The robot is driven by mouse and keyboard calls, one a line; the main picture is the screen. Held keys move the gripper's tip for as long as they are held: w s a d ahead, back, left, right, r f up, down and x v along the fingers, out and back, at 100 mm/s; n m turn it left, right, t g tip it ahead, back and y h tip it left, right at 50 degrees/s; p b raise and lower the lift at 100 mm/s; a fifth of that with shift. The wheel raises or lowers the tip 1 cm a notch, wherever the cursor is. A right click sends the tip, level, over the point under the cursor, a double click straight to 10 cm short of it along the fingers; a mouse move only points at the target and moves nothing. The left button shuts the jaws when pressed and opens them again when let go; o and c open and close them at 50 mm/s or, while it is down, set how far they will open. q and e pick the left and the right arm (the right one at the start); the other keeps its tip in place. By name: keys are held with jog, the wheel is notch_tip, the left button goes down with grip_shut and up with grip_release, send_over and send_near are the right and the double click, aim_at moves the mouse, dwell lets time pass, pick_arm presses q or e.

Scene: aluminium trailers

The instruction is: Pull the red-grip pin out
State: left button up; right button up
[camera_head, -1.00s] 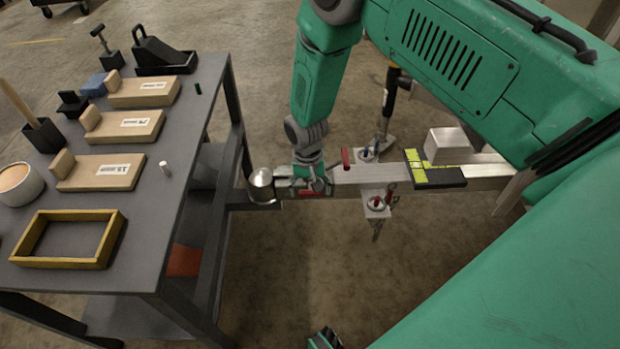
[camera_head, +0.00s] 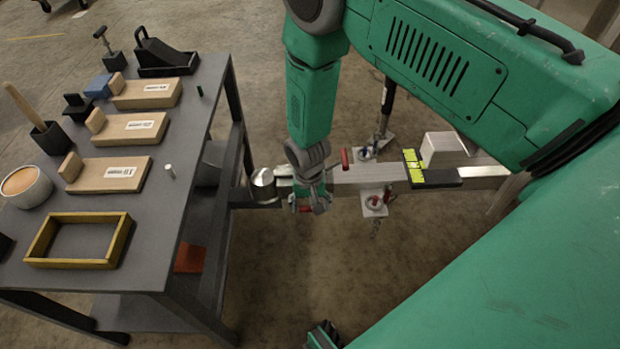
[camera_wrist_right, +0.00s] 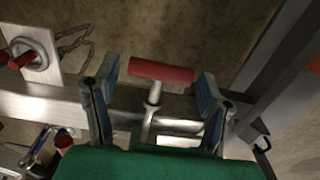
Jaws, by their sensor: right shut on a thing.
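The right gripper (camera_head: 311,206) is at the near side of the aluminium trailer beam (camera_head: 370,173), close to the silver coupler (camera_head: 263,185). A bright metal shaft (camera_wrist_right: 150,108) runs from the grip toward the beam (camera_wrist_right: 60,107). My own gripper hides its lower part, so I cannot tell how far it sits in the beam. My left gripper is not in view.
Another red handle (camera_head: 345,158) stands on the beam. A plate with a red knob (camera_head: 375,201) and chain is to the right of the gripper. A grey workbench (camera_head: 150,215) with wooden blocks and a yellow frame (camera_head: 75,262) stands at left.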

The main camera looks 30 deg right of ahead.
jog(key=s, duration=0.1)
jog(key=s+a, duration=0.1)
jog(key=shift+s+a+f+p, duration=0.15)
jog(key=shift+s+a+p, duration=0.05)
jog(key=shift+s+p, duration=0.15)
jog(key=shift+c, duration=1.1)
jog(key=shift+s+a+p, duration=0.3)
jog(key=shift+s+a, duration=0.05)
jog(key=shift+a, duration=0.1)
jog(key=shift+w+d, duration=0.1)
jog(key=shift+d, duration=0.1)
